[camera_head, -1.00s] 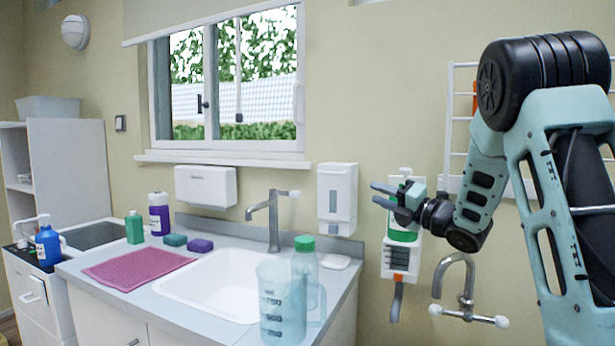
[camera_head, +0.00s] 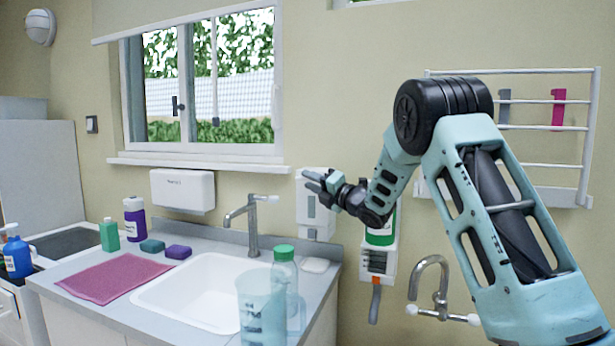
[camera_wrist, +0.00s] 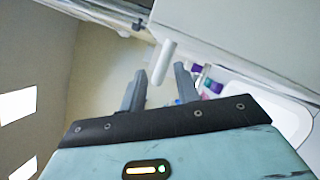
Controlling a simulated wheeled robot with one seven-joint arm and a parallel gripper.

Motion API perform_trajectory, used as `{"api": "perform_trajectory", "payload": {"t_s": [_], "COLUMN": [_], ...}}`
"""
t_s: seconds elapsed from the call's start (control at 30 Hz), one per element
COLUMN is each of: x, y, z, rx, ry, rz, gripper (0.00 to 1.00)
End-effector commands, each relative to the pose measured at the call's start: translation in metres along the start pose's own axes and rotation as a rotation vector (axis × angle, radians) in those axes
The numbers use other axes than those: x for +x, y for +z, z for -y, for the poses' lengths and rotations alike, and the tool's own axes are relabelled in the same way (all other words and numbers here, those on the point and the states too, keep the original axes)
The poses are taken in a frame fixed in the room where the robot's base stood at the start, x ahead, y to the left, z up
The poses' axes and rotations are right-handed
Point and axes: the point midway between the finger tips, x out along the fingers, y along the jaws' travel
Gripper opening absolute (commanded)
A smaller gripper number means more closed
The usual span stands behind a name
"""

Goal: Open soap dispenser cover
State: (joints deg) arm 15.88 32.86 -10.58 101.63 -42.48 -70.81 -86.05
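The soap dispenser (camera_head: 314,217) is a white wall-mounted box with a grey window, right of the sink tap. Its front looks closed, but my gripper hides part of its upper half. My gripper (camera_head: 309,181) is in front of that upper part in the head view, pointing left. Whether it touches the cover cannot be told. In the wrist view my gripper (camera_wrist: 160,88) has its two fingers apart with nothing gripped between them. A white rounded bar (camera_wrist: 164,62) shows beyond the fingertips there; I cannot tell what it belongs to.
A white sink (camera_head: 200,295) with a tap (camera_head: 252,222) lies below left. A clear jug (camera_head: 262,312) and a green-capped bottle (camera_head: 285,275) stand at the counter's front. A green-labelled wall dispenser (camera_head: 380,240) is behind my arm, with a wall rack (camera_head: 540,185) to the right.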

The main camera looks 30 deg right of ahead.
Motion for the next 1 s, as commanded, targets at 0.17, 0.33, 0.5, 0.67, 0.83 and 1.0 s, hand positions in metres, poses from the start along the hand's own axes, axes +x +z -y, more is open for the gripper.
{"api": "perform_trajectory", "payload": {"t_s": [0.17, 0.33, 0.5, 0.67, 0.83, 1.0], "x": [0.015, 0.017, 0.017, 0.017, 0.017, 0.015], "y": [0.000, 0.000, 0.000, 0.000, -0.001, -0.004], "z": [0.000, 0.000, 0.000, 0.000, 0.000, 0.001], "rx": [0.000, 0.000, 0.000, 0.000, -0.001, -0.019], "ry": [0.000, 0.000, 0.000, 0.001, 0.002, 0.011], "rz": [0.000, 0.000, 0.000, 0.000, 0.000, 0.001], "gripper": [0.32, 0.32, 0.26, 0.00, 0.00, 0.00]}}
